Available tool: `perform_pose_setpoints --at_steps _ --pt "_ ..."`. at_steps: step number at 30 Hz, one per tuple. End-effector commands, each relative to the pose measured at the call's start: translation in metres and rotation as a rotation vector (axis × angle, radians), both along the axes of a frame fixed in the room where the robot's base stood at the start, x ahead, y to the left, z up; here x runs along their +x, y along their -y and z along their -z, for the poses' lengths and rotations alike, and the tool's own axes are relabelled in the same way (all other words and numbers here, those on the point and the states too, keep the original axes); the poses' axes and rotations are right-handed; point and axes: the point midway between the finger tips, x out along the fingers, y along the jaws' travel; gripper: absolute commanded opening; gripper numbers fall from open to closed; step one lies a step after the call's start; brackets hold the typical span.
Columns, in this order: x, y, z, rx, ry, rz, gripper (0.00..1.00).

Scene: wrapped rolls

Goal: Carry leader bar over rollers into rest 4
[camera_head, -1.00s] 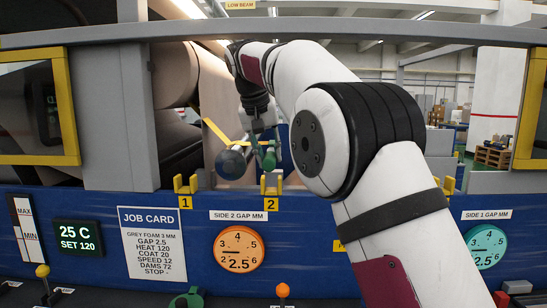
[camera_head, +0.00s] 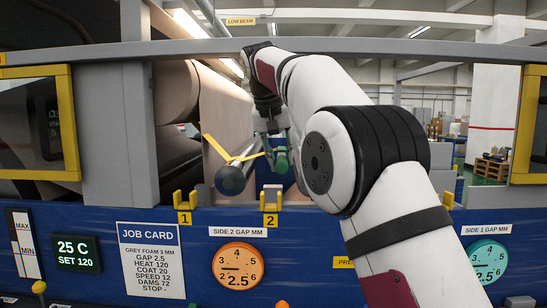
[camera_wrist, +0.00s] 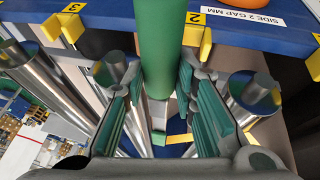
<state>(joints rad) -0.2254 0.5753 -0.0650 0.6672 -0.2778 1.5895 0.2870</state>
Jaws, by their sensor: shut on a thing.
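My gripper (camera_wrist: 160,78) is shut on the green bar (camera_wrist: 162,45), which I take to be the leader bar. The bar's green end shows between the ribbed green finger pads in the wrist view. In the head view the bar's green part (camera_head: 281,160) hangs under my wrist, above and slightly right of rest 2 (camera_head: 271,199). A yellow strap (camera_head: 215,148) runs between the bar and the left side. Rest 1 (camera_head: 184,201) is empty. Rest 3 (camera_wrist: 72,25) shows in the wrist view. I cannot make out a rest 4 label; my arm hides part of that row.
A metal roller with a dark round end (camera_head: 230,180) lies left of the bar; metal rollers flank my gripper in the wrist view (camera_wrist: 255,92). The blue front panel (camera_head: 190,255) lies below.

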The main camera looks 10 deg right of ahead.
Motion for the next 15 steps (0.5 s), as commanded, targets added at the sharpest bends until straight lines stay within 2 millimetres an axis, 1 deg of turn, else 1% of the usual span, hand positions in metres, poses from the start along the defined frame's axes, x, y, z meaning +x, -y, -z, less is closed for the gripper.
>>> perform_pose_setpoints --at_steps 1,15 --pt "-0.001 0.005 -0.001 0.0 0.001 0.002 0.0" --pt "-0.008 0.037 -0.001 -0.001 0.001 0.001 0.0"
